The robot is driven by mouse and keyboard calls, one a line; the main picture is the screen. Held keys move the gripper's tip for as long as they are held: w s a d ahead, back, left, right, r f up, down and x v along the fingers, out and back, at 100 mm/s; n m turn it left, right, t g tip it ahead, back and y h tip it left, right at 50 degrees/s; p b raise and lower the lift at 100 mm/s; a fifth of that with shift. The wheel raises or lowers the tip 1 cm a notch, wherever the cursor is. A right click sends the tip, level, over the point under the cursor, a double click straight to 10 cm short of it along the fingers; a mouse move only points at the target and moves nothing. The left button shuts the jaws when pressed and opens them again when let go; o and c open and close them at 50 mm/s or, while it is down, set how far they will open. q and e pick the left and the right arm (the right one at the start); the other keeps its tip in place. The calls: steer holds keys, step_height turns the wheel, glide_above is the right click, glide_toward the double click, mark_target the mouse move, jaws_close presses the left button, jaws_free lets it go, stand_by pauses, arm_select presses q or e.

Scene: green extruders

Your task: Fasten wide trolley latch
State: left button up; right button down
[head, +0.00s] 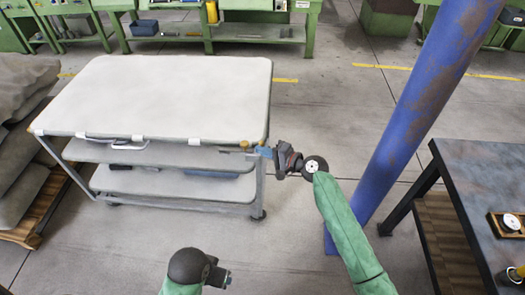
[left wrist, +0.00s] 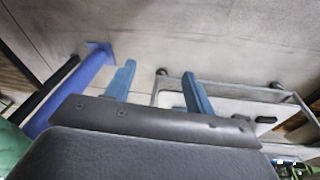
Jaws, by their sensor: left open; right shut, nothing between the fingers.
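The wide trolley (head: 170,90) has a pale top and two lower shelves and stands left of centre in the head view. Several small pale fittings sit along its front edge, with a curved white bar (head: 130,145) below. A small brownish fitting (head: 244,144) is near the front right corner; I cannot tell which part is the latch. My right gripper (head: 265,152) is shut and empty, its blue fingertips at that corner; contact is unclear. My left gripper (head: 226,278) is low in the head view, apart from the trolley. Its blue fingers stand open and empty in the left wrist view (left wrist: 157,82).
A blue post (head: 420,110) rises right of my right arm. A dark table (head: 485,190) stands at the far right. Grey sacks (head: 20,130) lie on a pallet at the left. Green workbenches (head: 210,35) line the back. Floor in front of the trolley is clear.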

arm_select(q)
steer(key=shift+t+h, duration=0.4)
steer(key=shift+h, duration=0.1)
steer(key=d+f+b, duration=0.1)
steer(key=d+f, duration=0.1)
steer(key=w+d+f+b, duration=0.1)
steer(key=f, duration=0.1)
steer(key=shift+w+d+f+b, duration=0.1)
steer(key=shift+d+b, duration=0.25)
steer(key=shift+d, duration=0.05)
arm_select(e)
steer(key=v, duration=1)
steer(key=shift+d, duration=0.25)
arm_select(q)
steer(key=shift+d, duration=0.1)
steer(key=shift+r, duration=0.3)
